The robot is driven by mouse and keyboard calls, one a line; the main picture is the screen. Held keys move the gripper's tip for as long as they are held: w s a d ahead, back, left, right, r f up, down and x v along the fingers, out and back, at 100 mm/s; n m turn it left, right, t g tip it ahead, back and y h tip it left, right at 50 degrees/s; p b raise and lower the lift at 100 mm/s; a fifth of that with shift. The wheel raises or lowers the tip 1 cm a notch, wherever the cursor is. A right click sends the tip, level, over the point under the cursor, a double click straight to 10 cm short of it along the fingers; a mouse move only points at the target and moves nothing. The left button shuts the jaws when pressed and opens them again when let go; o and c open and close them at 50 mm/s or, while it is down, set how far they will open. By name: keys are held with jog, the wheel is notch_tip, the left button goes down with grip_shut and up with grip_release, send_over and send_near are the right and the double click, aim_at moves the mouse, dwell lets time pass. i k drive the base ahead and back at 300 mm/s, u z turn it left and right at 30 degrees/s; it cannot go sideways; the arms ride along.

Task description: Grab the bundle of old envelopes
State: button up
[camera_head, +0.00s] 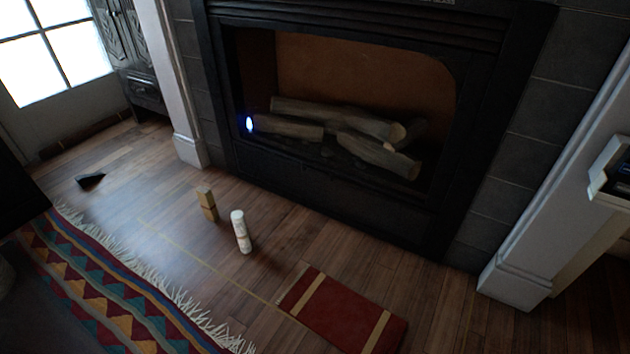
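A small upright tan block with a darker band around its middle (206,203) stands on the wood floor in front of the fireplace. It looks most like the bundle of old envelopes, but it is too small to be sure. A white, slightly mottled cylinder (241,232) stands close to its right, a little nearer to me. The two appear apart. My gripper is not in view.
A red flat book-like thing with tan bands (342,310) lies on the floor at the lower right. A patterned fringed rug (95,290) covers the lower left. A small dark object (90,181) lies left. The fireplace (330,190) blocks the back. Bare floor surrounds the block.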

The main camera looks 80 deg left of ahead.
aim_at(206, 198)
jog(key=u, duration=3.2)
